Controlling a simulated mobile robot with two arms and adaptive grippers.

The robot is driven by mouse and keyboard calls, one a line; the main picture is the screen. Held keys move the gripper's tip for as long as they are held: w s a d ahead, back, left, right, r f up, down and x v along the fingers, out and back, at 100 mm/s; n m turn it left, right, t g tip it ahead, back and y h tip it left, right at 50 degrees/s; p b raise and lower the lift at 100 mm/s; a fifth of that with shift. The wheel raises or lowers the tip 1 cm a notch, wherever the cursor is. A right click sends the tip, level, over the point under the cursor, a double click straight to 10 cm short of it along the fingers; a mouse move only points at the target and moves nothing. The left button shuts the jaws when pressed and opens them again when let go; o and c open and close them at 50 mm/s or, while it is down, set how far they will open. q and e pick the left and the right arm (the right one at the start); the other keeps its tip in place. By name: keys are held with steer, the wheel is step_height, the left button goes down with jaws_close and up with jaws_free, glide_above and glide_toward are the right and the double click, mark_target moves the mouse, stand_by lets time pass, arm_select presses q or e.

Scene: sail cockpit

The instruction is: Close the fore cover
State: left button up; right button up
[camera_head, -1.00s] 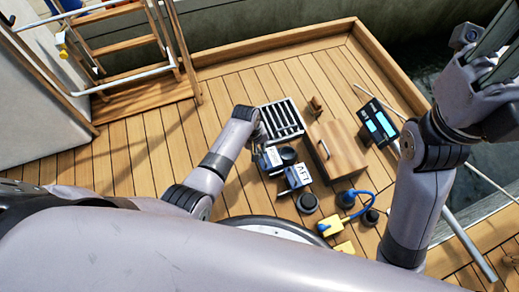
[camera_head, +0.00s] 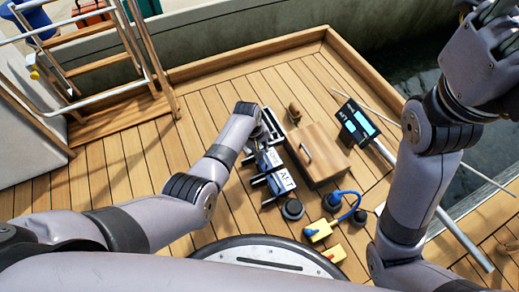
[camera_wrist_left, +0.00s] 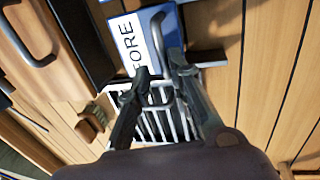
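The fore cover (camera_wrist_left: 157,38) is a blue panel with a white FORE label and a dark bar handle, at the top of the left wrist view. A slatted vent (camera_wrist_left: 160,118) lies beneath the fingers. The blue aft cover (camera_head: 286,178), labelled AFT, stands nearer me. My right gripper (camera_head: 490,15) is raised at the top right, partly cut off.
A wooden hatch with a handle (camera_head: 320,154) is right of the covers. A screen panel (camera_head: 357,123), a yellow plug with blue cable (camera_head: 319,232) and dark round knobs are nearby. A ladder (camera_head: 95,65) stands at left. Deck left of my arm is clear.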

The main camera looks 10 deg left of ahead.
arm_select(q)
steer(key=shift+o, duration=0.9)
step_height(320, 180, up, 12)
steer(key=s+a, duration=0.1)
steer(key=a, duration=0.1)
steer(key=shift+s+f, duration=0.15)
steer(key=shift+s, duration=0.05)
